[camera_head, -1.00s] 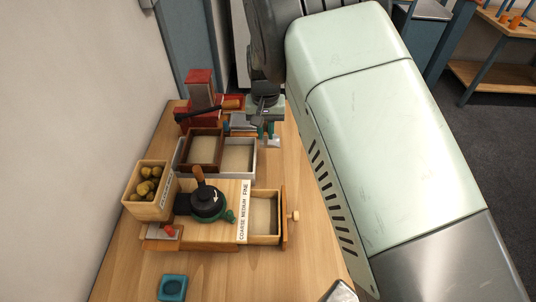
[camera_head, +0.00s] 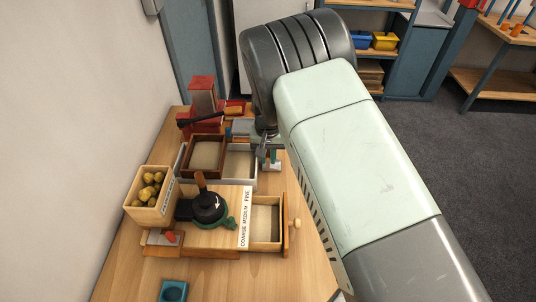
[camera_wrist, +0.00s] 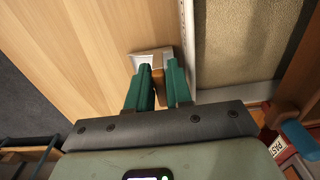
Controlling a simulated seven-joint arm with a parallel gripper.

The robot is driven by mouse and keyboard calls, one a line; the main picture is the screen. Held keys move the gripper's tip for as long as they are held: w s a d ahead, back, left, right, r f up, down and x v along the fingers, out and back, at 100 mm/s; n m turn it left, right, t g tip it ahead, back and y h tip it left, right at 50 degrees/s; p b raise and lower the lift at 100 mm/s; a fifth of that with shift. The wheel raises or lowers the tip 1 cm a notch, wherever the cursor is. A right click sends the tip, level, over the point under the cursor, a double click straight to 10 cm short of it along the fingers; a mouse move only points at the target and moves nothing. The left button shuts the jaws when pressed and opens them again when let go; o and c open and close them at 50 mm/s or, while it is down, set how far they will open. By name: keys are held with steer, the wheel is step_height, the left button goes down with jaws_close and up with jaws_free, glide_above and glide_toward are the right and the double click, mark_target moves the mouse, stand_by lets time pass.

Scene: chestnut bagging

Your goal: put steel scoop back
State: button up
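The steel scoop (camera_wrist: 150,58) shows as a small bright metal piece past my fingertips in the wrist view, with a tan handle part (camera_wrist: 158,83) between the fingers. My gripper (camera_wrist: 160,80) has green fingers, one on each side of that handle, and appears shut on it. In the head view, my gripper (camera_head: 266,153) hangs just right of the pale tray (camera_head: 256,166), with the scoop's metal end (camera_head: 274,166) below it. My arm hides part of the gripper there. Whether the scoop touches the table is unclear.
A brown-framed tray (camera_head: 221,143) sits beside the pale one. A grinder (camera_head: 209,207) with an open drawer (camera_head: 280,246) stands nearer, beside a wooden bin of chestnuts (camera_head: 153,209). A red press (camera_head: 203,98) is behind. A teal block (camera_head: 174,291) lies in front. Bare tabletop (camera_head: 305,270) lies right of the drawer.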

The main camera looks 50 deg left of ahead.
mark_target(269, 155)
steer(key=shift+o, duration=0.3)
steer(key=shift+r, duration=0.1)
step_height(269, 155, up, 12)
stand_by(0.4)
steer(key=shift+d+r, duration=0.1)
steer(key=shift+r, duration=0.1)
